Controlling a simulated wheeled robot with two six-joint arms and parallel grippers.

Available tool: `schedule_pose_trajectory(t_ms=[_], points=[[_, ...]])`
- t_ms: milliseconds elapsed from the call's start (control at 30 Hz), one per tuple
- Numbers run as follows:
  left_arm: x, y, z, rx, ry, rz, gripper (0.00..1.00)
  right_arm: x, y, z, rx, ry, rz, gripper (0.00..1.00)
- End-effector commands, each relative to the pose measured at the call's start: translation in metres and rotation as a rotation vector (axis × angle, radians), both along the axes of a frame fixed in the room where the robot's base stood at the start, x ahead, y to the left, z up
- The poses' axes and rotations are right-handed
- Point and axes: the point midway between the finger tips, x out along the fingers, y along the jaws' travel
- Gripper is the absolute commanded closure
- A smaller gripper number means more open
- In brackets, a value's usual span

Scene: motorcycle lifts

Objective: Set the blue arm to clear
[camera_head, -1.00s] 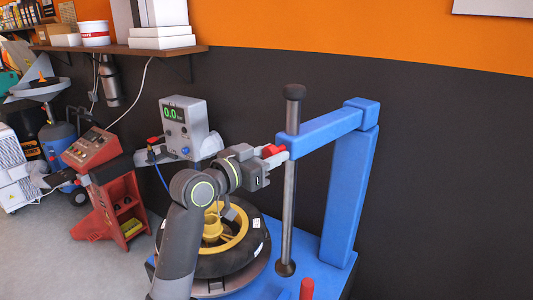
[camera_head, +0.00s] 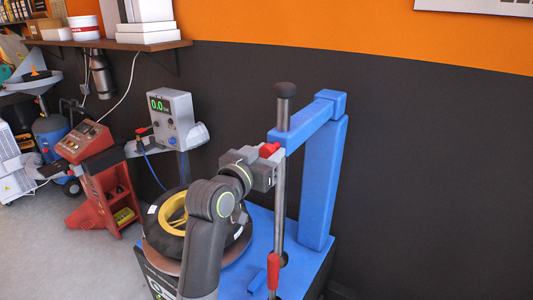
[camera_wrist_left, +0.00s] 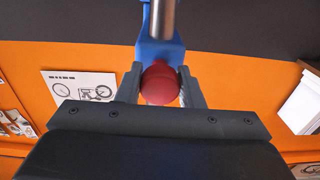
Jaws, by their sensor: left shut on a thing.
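The blue arm (camera_head: 308,122) juts from the top of a blue column (camera_head: 322,185) on the tyre machine, toward the camera and left. A steel post (camera_head: 280,205) with a dark cap runs down through its free end. A red knob (camera_head: 268,149) sits at that end; in the left wrist view the knob (camera_wrist_left: 160,83) is between both fingers. My left gripper (camera_head: 274,160) is shut on it. The post's foot stands to the right of the tyred wheel (camera_head: 172,212), not over its yellow hub. My right gripper is not in view.
A grey gauge box (camera_head: 170,118) stands behind the wheel. A red machine (camera_head: 100,180) is at the left. A wall shelf (camera_head: 110,43) holds boxes. Floor shows at left.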

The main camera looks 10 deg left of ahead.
Motion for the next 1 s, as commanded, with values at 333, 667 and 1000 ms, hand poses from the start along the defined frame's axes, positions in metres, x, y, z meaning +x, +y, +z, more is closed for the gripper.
schedule_pose_trajectory(t_ms=[333, 667, 1000], points=[[0.000, -0.002, -0.001, -0.004, 0.006, -0.006, 0.45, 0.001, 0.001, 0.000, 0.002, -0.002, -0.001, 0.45], [-0.008, 0.003, -0.002, -0.002, 0.002, -0.004, 0.45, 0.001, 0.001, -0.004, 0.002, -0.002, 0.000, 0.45], [-0.059, 0.025, -0.003, -0.001, 0.002, -0.004, 0.45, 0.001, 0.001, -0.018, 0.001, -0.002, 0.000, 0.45]])
